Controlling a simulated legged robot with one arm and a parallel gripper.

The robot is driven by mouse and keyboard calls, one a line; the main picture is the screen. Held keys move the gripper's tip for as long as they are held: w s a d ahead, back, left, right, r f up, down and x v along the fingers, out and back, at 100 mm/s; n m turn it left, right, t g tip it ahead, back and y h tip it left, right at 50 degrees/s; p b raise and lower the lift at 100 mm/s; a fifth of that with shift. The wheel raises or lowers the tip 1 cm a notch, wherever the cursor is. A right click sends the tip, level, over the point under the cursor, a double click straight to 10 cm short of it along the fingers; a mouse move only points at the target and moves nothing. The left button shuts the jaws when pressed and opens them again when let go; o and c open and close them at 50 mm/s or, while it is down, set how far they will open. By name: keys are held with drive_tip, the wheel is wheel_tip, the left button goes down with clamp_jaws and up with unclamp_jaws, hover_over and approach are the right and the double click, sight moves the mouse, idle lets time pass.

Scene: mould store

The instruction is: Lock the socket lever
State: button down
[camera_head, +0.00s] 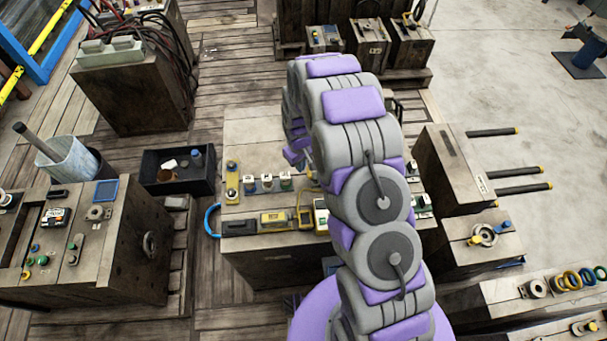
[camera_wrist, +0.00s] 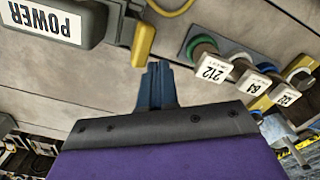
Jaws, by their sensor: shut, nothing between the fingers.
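In the wrist view, a grey socket housing (camera_wrist: 60,22) with a white POWER label fills the upper left. A yellow lever (camera_wrist: 143,44) stands at its right side, by the housing's edge. My gripper (camera_wrist: 157,72) is shut and empty, its dark blue fingers pressed together just below and right of the lever's end. They look close to it, but I cannot tell whether they touch. In the head view my arm reaches over the middle wooden block (camera_head: 245,135), and the fingertips are hidden. Small yellow and grey fittings (camera_head: 273,220) sit along that block's front edge.
In the wrist view, round fittings with white number tags (camera_wrist: 211,68) stand to the right, near the fingers. In the head view, a black bin (camera_head: 178,185) lies left of the block. Another wooden block (camera_head: 455,175) with protruding rods stands to the right.

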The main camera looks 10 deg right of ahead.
drive_tip(key=shift+d+r, duration=0.2)
drive_tip(key=shift+d, duration=0.5)
drive_tip(key=shift+a, duration=0.1)
drive_tip(key=shift+a+r+p, duration=0.25)
drive_tip(key=shift+a+p, duration=0.1)
drive_tip(key=shift+a, duration=0.25)
wheel_tip(320, 180, up, 7)
drive_tip(key=p, duration=0.2)
idle(0.7)
